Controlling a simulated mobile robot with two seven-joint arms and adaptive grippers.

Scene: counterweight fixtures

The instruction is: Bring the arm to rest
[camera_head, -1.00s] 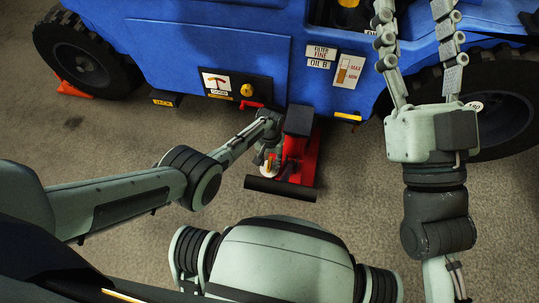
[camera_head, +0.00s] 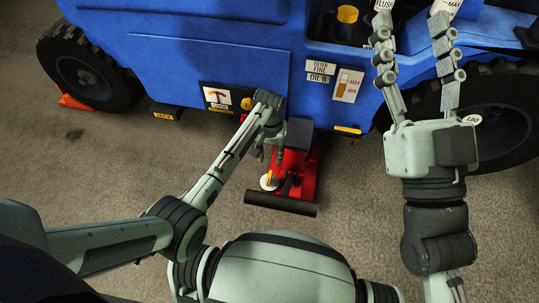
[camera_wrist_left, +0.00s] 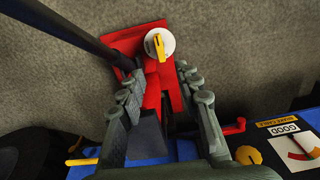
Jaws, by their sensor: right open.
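My left gripper (camera_head: 269,153) is over the red jack (camera_head: 308,172) beside the blue vehicle. In the left wrist view its two fingers (camera_wrist_left: 158,76) are spread with nothing between their tips. The jack (camera_wrist_left: 181,98) lies beyond them. Its white round dial with a yellow lever (camera_wrist_left: 158,44) is in plain view, apart from the fingers; it also shows in the head view (camera_head: 268,181). My right gripper (camera_head: 411,14) is open and empty at the upper right, its fingers pointing up the picture in front of the vehicle's open bay.
The blue vehicle (camera_head: 200,60) fills the far side, with black wheels (camera_head: 85,75), an orange wedge (camera_head: 74,101) and labelled panels. A red lever (camera_wrist_left: 234,126) and yellow knob (camera_wrist_left: 248,155) stick out near my left fingers. Brown floor is clear around the jack.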

